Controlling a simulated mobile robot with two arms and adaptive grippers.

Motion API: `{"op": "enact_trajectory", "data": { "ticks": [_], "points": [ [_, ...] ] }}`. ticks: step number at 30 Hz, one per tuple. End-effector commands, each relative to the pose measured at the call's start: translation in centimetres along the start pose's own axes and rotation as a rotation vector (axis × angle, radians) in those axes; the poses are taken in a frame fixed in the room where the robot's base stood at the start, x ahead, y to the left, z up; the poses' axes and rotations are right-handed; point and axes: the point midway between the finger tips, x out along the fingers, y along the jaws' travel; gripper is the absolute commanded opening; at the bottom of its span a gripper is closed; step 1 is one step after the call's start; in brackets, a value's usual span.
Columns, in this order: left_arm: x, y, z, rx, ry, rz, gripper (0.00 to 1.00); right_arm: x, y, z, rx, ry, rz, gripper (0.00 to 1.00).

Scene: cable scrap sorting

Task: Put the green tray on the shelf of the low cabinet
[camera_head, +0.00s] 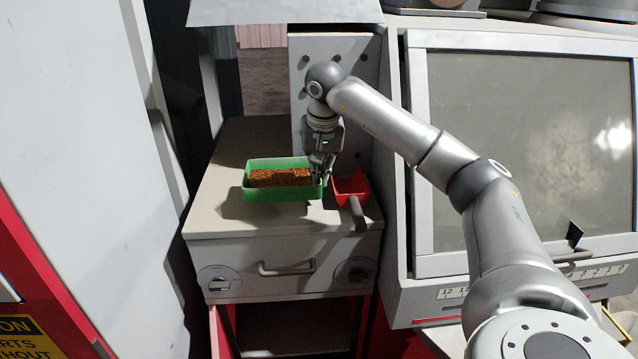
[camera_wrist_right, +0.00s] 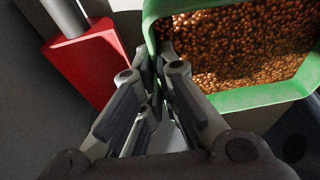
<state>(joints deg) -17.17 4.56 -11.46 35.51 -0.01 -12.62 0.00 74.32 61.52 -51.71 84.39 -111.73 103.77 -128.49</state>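The green tray (camera_head: 283,214) holds copper-coloured granules and sits on the pale top of the low cabinet (camera_head: 215,221). The open shelf space (camera_head: 293,338) of the cabinet shows below its drawer front. My right gripper (camera_head: 321,178) is at the tray's right end, pointing down. In the right wrist view its fingertips (camera_wrist_right: 156,57) close around the green tray wall (camera_wrist_right: 151,28), one on the inside by the granules and one outside. The tray looks level and appears to rest on the cabinet top. My left gripper is in neither view.
A red scoop (camera_head: 350,187) with a grey handle lies just right of the tray; it also shows in the wrist view (camera_wrist_right: 90,66). A drawer handle (camera_head: 287,269) and knobs project from the cabinet front. A large glass-fronted machine (camera_head: 520,150) stands at the right.

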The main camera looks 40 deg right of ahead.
Motion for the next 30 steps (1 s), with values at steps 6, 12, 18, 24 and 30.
{"op": "enact_trajectory", "data": {
  "ticks": [6, 12, 18, 24, 30],
  "points": [
    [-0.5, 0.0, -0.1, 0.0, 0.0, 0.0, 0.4, 1.3, 0.0, -0.8, 0.002, 0.001, -0.005, 0.0],
    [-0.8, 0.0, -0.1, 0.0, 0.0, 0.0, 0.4, 4.0, 0.1, -0.4, 0.0, 0.002, -0.003, 0.0],
    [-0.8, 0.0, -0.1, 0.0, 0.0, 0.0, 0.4, 4.6, 0.1, -0.3, 0.002, 0.005, -0.006, 0.0],
    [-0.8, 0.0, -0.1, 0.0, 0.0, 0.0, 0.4, 4.7, 0.1, -0.2, 0.002, 0.005, -0.006, 0.0],
    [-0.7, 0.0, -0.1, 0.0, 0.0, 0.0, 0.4, 5.1, 0.1, -0.1, 0.0, 0.0, -0.001, 0.14]
  ]
}}
